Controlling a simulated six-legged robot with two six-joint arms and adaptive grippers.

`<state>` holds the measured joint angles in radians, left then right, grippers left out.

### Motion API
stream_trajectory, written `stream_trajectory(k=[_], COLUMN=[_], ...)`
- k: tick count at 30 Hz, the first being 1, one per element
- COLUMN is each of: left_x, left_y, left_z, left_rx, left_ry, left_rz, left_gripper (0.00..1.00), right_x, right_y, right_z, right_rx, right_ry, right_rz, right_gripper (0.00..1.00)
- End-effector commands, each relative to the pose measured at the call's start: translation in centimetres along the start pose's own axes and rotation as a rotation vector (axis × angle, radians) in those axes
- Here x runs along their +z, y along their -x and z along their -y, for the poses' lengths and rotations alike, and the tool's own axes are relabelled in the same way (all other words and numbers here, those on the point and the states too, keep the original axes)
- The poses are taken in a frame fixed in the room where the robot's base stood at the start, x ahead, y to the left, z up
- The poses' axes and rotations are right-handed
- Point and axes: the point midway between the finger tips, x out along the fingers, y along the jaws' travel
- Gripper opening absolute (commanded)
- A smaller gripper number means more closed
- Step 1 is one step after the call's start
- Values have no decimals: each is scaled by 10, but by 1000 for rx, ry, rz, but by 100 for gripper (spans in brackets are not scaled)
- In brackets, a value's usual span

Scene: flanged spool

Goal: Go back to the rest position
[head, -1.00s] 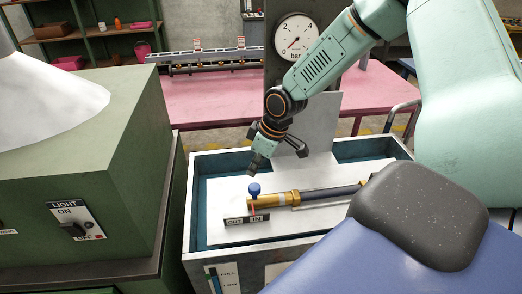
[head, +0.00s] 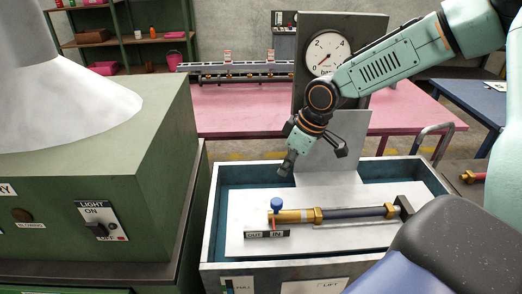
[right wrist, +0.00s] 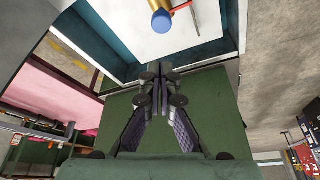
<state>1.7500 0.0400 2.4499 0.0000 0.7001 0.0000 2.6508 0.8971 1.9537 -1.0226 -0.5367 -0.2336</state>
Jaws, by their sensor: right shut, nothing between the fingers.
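My right gripper (head: 287,167) hangs in the air above the blue knob (head: 277,203), apart from it. Its fingers are closed together and hold nothing; in the right wrist view the fingertips (right wrist: 156,70) meet. The knob also shows in the right wrist view (right wrist: 161,21), beyond the fingertips. It sits at the left end of a brass and dark spool-like tube (head: 350,213), which lies across a white panel inside a grey-rimmed tub. My left gripper is in neither current view.
A green cabinet (head: 150,190) with a light switch (head: 100,221) stands close on the left. The tub (head: 208,225) is in the middle. Behind it are an upright plate with a pressure gauge (head: 327,54) and a pink table (head: 240,112). A blue table (head: 475,100) stands at right.

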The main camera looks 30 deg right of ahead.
Motion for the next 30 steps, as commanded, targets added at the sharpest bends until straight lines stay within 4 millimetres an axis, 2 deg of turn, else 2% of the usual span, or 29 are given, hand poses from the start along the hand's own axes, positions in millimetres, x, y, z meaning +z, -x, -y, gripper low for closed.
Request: stream_trajectory(k=[5, 8, 11, 14, 17, 21, 24, 30], left_x=[0, 0, 0, 0, 0, 0, 0, 0], left_y=[0, 0, 0, 0, 0, 0, 0, 0], left_z=[0, 0, 0, 0, 0, 0, 0, 0], left_rx=[0, 0, 0, 0, 0, 0, 0, 0], left_ry=[0, 0, 0, 0, 0, 0, 0, 0], left_rz=[0, 0, 0, 0, 0, 0, 0, 0], left_gripper=[40, 40, 40, 40, 40, 40, 40, 40], right_x=[0, 1, 5, 17, 38, 82, 117, 176], right_y=[0, -7, -29, -62, -94, -129, -144, -154], right_z=[0, 9, 38, 84, 130, 187, 217, 252], right_rx=[0, -14, -59, -118, -156, -155, -119, -23], right_ry=[0, -7, -44, -122, -225, -371, -455, -547], right_rz=[0, 5, 19, 44, 82, 152, 203, 280], right_gripper=[0, 0, 0, 0, 0, 0, 0, 0])
